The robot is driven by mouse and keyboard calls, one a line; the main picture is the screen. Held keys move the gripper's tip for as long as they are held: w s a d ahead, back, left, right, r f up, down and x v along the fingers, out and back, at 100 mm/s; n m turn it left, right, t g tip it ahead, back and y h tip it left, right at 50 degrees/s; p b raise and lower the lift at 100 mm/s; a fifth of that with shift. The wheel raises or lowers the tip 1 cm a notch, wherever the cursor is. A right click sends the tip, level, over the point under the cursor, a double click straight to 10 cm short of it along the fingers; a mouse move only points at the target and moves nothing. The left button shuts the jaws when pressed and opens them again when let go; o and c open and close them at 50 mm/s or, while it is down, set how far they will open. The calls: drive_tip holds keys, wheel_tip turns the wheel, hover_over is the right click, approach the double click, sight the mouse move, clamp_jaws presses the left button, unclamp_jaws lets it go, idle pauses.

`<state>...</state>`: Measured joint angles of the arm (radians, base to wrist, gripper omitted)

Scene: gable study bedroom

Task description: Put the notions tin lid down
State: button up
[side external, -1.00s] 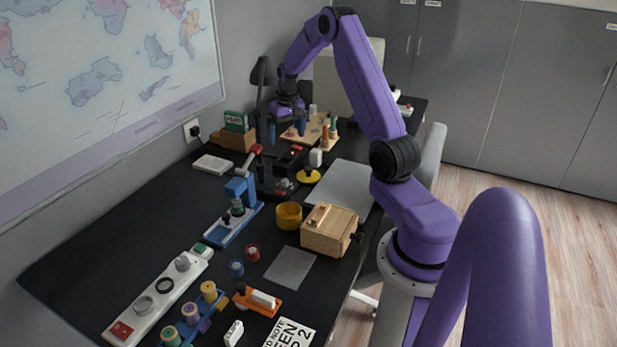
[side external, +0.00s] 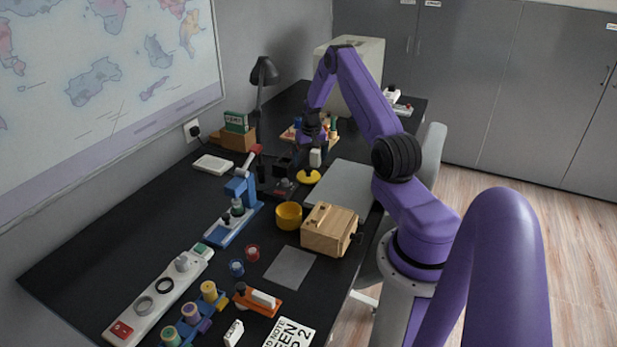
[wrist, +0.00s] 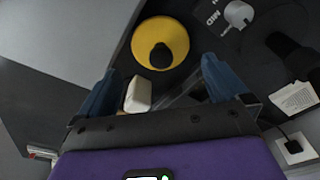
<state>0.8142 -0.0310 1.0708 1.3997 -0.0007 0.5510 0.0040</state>
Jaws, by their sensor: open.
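The yellow lid (side external: 308,177), a round disc with a black knob, lies flat on the dark desk in the side view. It shows from above in the wrist view (wrist: 176,32), beyond my fingers. The yellow round tin (side external: 289,216) stands nearer the camera, apart from the lid, and looks open at the top. My gripper (side external: 314,150) is over the desk just behind the lid, pointing down. In the wrist view its blue fingers (wrist: 160,86) are spread apart, and neither touches the lid. A white block (wrist: 138,95) appears between them, apparently not gripped; its support is hidden.
A wooden box (side external: 329,230) stands right of the tin. A grey sheet (side external: 340,187) lies right of the lid. Blue equipment (side external: 237,212) and a black lamp (side external: 264,72) stand to the left. A wooden board with pegs (side external: 290,134) is behind my gripper.

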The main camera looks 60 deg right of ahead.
sight(308, 168)
drive_tip(key=shift+w+d+f, duration=0.1)
drive_tip(key=shift+w+f, duration=0.05)
drive_tip(key=shift+f, duration=1)
drive_tip(key=shift+w+d+f, duration=0.1)
drive_tip(key=shift+d+f, duration=0.05)
drive_tip(key=shift+f, duration=0.95)
drive_tip(key=shift+w+d+f, duration=0.1)
drive_tip(key=shift+w+f, duration=0.05)
drive_tip(key=shift+f, duration=1)
drive_tip(key=c, duration=0.8)
drive_tip(key=shift+o, duration=0.2)
drive_tip(key=shift+r, duration=0.15)
